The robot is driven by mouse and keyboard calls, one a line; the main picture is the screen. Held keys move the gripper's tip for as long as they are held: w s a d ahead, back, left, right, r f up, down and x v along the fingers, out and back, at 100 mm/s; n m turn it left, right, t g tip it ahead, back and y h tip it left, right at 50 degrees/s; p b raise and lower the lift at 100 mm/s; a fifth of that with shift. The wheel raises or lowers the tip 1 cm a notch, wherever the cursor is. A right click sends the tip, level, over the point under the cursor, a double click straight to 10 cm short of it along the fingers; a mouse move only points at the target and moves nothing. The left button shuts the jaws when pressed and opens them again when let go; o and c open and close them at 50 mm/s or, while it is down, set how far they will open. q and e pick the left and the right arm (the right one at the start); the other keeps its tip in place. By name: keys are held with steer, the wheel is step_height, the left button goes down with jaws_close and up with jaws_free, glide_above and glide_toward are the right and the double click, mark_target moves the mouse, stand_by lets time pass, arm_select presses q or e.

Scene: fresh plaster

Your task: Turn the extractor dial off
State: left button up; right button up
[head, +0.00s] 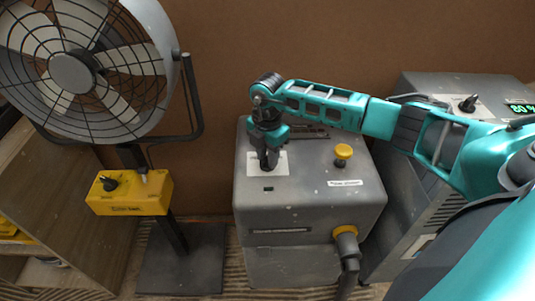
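A grey box-shaped machine (310,195), which looks like the extractor, stands in the middle of the head view. On its top is a white plate (282,160), where a dial would sit. My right gripper (268,164) points down over this plate, with its fingertips at or just above it. The dial itself is hidden behind the fingers or too dark to tell apart from them, so its setting does not show. I cannot tell whether the fingers are shut on it. My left gripper is out of view.
A yellow knob (343,152) and a yellow hose fitting (345,232) are on the grey machine. A large fan (75,75) with a yellow control box (130,198) stands left. Another grey unit (425,90) with a black dial (468,103) and green display stands right, behind my arm.

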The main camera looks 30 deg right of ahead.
jaws_close()
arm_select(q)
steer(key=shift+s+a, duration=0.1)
arm_select(e)
steer(key=shift+n, duration=0.5)
steer(key=n, duration=0.2)
steer(key=shift+n, duration=0.4)
steer(key=n, duration=0.4)
steer(key=shift+n, duration=0.3)
steer(key=n, duration=0.2)
steer(key=shift+n, duration=0.4)
steer(key=n+b, duration=0.1)
steer(key=n, duration=0.3)
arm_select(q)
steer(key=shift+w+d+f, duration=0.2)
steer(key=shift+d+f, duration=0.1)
arm_select(e)
steer(key=shift+n, duration=1.6)
